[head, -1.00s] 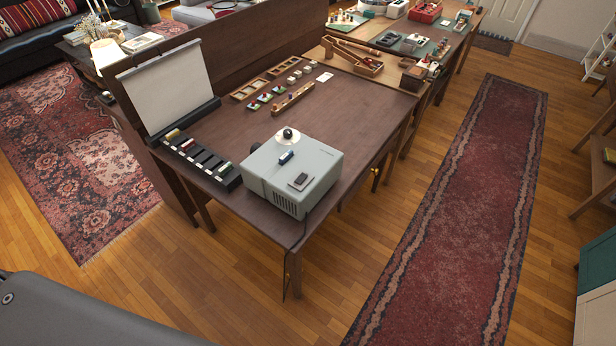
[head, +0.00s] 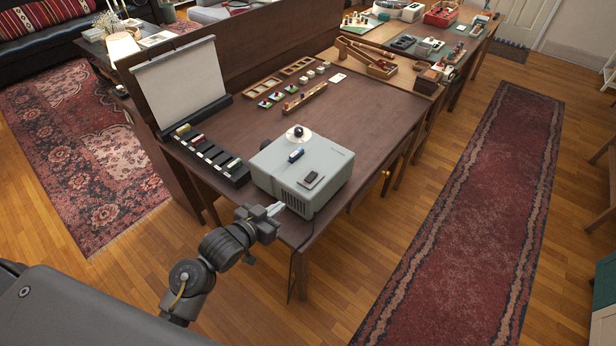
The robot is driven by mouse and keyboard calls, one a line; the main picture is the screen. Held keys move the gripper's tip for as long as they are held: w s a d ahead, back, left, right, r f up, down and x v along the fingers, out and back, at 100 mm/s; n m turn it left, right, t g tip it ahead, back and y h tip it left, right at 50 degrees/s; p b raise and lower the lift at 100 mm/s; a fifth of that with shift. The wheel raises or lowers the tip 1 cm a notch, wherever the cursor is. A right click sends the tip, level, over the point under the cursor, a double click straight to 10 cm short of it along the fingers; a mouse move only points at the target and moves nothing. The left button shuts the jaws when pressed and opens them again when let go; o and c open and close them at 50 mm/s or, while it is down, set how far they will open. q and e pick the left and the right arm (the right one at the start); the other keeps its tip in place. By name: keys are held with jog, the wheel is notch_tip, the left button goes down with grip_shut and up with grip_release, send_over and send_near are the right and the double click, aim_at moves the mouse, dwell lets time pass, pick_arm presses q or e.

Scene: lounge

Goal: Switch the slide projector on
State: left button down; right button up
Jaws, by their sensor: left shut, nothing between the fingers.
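The grey box-shaped slide projector (head: 325,162) stands on the near end of the brown table. On its top are a dark rocker-like switch (head: 312,178) on a small plate, a small blue-and-white piece (head: 296,155), and a pale round disc with a dark knob (head: 298,132). I cannot tell the switch's position. My left gripper (head: 279,208) is shut and empty, low beside the projector's near left side, below its top. I cannot tell whether the fingertips touch the casing. My right gripper is out of view.
A black slotted tray (head: 212,158) lies left of the projector, in front of an upright white screen (head: 182,82). Wooden trays and small pieces lie farther back. A cord (head: 291,272) hangs off the near table edge. The table right of the projector's far side is clear.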

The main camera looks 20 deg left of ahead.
pick_arm(q)
notch_tip(320, 180, up, 7)
jog(key=w+d+m+t+h, duration=0.1)
jog(key=w+t+h, duration=0.1)
jog(key=shift+w+r, duration=0.15)
jog(key=p, duration=0.2)
send_over(308, 180)
jog(key=s, duration=0.1)
jog(key=shift+s+a+f, duration=0.1)
jog(key=shift+a+f, duration=0.1)
jog(key=shift+f, duration=0.2)
jog(key=f, duration=0.1)
jog(key=w+f, duration=0.1)
jog(key=f, duration=0.1)
jog(key=shift+d, duration=0.2)
jog(key=shift+f, duration=0.65)
